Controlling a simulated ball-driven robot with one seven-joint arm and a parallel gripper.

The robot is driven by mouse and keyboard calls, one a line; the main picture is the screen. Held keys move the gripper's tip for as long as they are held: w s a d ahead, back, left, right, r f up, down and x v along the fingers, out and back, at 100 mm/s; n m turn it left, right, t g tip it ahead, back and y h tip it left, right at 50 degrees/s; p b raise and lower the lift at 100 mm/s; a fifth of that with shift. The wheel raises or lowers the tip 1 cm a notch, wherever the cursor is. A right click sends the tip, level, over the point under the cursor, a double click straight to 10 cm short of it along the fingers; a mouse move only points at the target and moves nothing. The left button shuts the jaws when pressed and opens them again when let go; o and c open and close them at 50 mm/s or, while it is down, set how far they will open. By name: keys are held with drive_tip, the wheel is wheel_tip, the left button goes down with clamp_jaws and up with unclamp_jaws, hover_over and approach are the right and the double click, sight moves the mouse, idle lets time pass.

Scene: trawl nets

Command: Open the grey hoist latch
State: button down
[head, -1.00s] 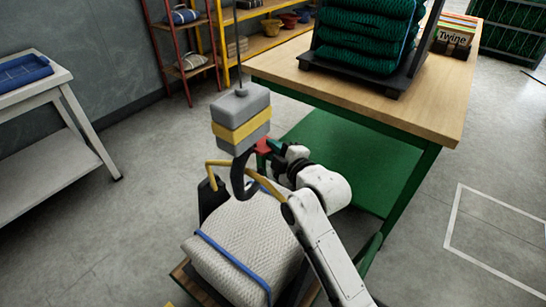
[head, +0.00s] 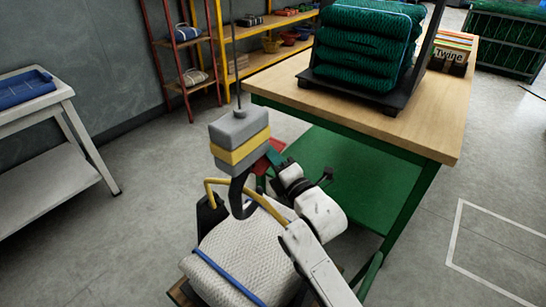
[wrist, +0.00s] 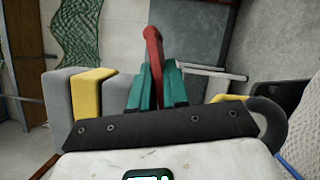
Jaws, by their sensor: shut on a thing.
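The grey hoist block (head: 236,127) with a yellow band (head: 240,149) hangs from a thin cable; its dark hook (head: 238,198) is below. A red latch lever (head: 262,166) is at its right side. In the wrist view, the grey block (wrist: 57,95) and yellow band (wrist: 90,95) are at left, and the red lever (wrist: 153,45) stands up between the teal fingers. My gripper (head: 271,158) is shut on the lever, right of the block; it also shows in the wrist view (wrist: 153,78). The lever's lower part is hidden by my gripper.
A white net bundle (head: 240,250) with a blue strap and yellow sling (head: 226,181) sits under the hook. A wooden table (head: 400,120) with stacked green nets (head: 365,45) stands behind at right. A white bench (head: 80,130) is at left. Grey floor is open between.

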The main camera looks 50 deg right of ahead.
idle(0.3)
drive_tip(key=c, duration=1.3)
unclamp_jaws()
drive_tip(key=shift+o, duration=0.5)
drive_tip(key=shift+r, duration=0.2)
